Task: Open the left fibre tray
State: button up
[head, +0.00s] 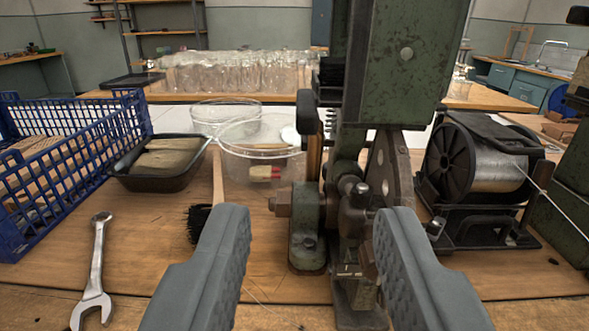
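A black tray (150,182) with a bundle of pale brown fibre (165,157) stands on the wooden bench at left, between the blue crate and the clear tubs. It is the only fibre tray I can make out; I cannot tell whether a clear cover lies over it. My gripper (312,214) is in the lower middle, its two grey fingers wide apart with nothing held between them. It is to the right of the tray and nearer the camera, apart from it. The green machine stands beyond the fingers and shows between them.
A blue crate (75,150) stands far left. A wrench (97,265) and a dark-bristled brush (217,180) lie nearer. Clear tubs (262,160) stand right of the tray. The green machine (400,80) fills the centre, with a wire spool (490,170) at right. Bench between wrench and brush is clear.

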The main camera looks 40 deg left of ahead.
aim_at(307, 123)
jog(key=x, duration=1.1)
jog(key=f+x, duration=0.1)
jog(key=x, duration=0.5)
jog(key=shift+w+a, duration=0.15)
grip_shut()
